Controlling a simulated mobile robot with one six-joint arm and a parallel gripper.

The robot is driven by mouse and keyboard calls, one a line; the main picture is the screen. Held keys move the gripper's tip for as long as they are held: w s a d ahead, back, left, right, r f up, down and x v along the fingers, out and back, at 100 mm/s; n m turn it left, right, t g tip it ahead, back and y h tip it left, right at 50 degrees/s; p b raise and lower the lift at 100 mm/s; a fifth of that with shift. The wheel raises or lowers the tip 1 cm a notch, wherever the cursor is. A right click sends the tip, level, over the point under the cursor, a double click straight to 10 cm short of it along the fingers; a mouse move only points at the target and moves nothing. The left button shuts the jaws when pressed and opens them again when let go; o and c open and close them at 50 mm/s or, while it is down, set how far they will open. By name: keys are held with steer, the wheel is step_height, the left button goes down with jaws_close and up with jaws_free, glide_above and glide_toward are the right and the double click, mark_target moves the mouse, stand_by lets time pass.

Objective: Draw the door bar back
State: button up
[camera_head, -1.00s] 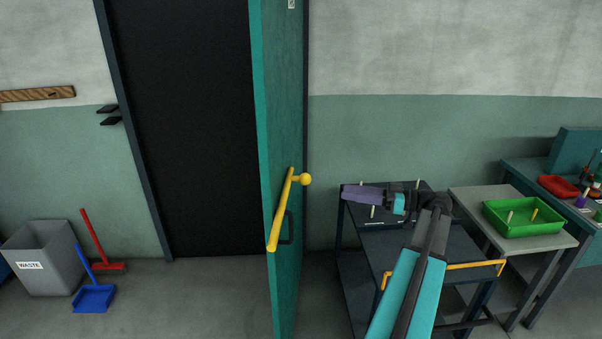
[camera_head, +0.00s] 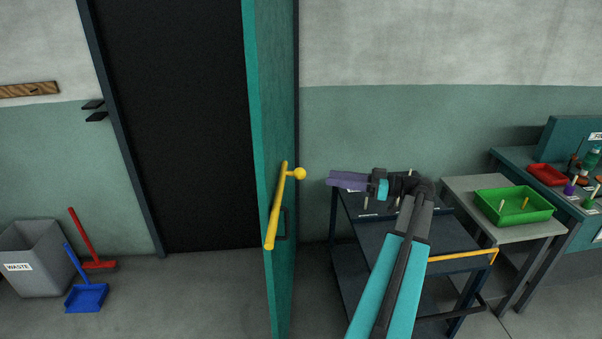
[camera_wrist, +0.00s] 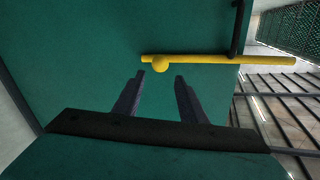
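The yellow door bar (camera_head: 276,210) with its round knob (camera_head: 299,174) is on the teal door (camera_head: 270,80), which stands open into the room. In the wrist view the bar (camera_wrist: 215,59) runs across the door face and passes under a dark bracket (camera_wrist: 237,30); its knob (camera_wrist: 160,64) is just beyond my fingertips. My gripper (camera_wrist: 160,75) has its two purple fingers apart with nothing between them. In the head view my gripper (camera_head: 332,180) points left at the door, to the right of the knob and apart from it.
A dark trolley (camera_head: 375,235) with a yellow handle stands under my arm. A grey table with a green tray (camera_head: 512,206) is right of it. The dark doorway (camera_head: 170,130) is left of the door.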

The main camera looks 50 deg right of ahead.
mark_target(301, 173)
steer(key=p+x, duration=0.4)
steer(key=x, duration=0.8)
steer(key=shift+d, duration=0.1)
jaws_close()
